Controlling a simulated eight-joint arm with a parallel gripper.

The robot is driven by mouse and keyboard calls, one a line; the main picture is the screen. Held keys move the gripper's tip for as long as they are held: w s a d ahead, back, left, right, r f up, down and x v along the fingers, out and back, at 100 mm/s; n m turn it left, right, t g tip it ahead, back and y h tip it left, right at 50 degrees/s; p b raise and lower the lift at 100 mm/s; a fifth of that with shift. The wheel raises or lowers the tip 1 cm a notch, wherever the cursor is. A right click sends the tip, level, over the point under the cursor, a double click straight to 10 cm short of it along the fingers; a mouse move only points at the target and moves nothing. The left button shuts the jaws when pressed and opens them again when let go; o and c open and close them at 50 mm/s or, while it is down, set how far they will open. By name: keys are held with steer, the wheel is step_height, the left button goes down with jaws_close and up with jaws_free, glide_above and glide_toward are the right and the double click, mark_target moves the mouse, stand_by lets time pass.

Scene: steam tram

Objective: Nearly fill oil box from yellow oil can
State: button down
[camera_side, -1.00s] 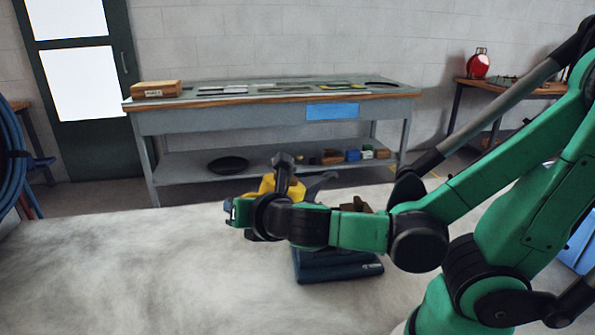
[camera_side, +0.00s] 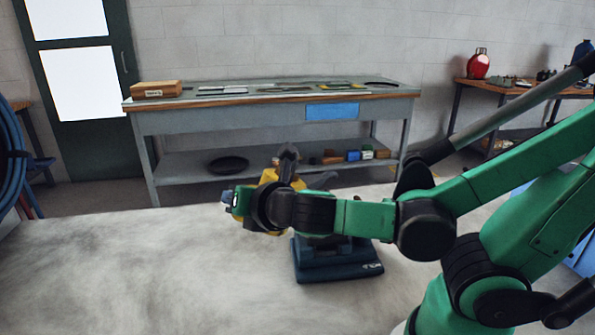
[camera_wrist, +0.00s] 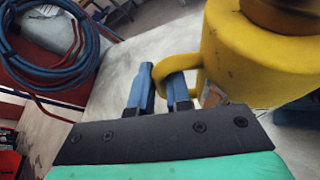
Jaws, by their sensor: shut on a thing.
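The yellow oil can (camera_side: 269,176) shows in the side view behind my gripper, which hides much of it. In the wrist view the large yellow can (camera_wrist: 262,62) fills the upper right, with a curved handle on its left. My gripper (camera_wrist: 160,88) has its two blue fingers shut on that handle. In the side view my gripper (camera_side: 236,203) is above the pale table, left of a dark blue fixture (camera_side: 337,262). This may hold the oil box, but its opening is not visible. I cannot see oil or the spout's tip clearly.
The pale table (camera_side: 120,270) is clear on the left. A grey workbench (camera_side: 230,122) with flat tools and a wooden box (camera_side: 157,89) stands behind. A blue hose coil (camera_wrist: 52,42) hangs at left. A red can (camera_side: 478,65) stands on a side table at right.

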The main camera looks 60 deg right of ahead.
stand_by(0.3)
steer(key=shift+r+m, duration=0.3)
steer(key=shift+r, duration=0.5)
steer(key=shift+d+r+t, duration=0.1)
steer(key=shift+t, duration=0.2)
steer(key=shift+s+r+m+y, duration=0.1)
steer(key=shift+r+m+y, duration=0.25)
steer(key=shift+r, duration=0.3)
steer(key=shift+d+r, duration=0.1)
steer(key=shift+r, duration=0.05)
stand_by(1.2)
steer(key=shift+s+d+r+m+t, duration=0.15)
steer(key=shift+r+m+t, duration=0.2)
steer(key=shift+r, duration=0.25)
stand_by(0.7)
steer(key=shift+f, duration=0.4)
stand_by(1.6)
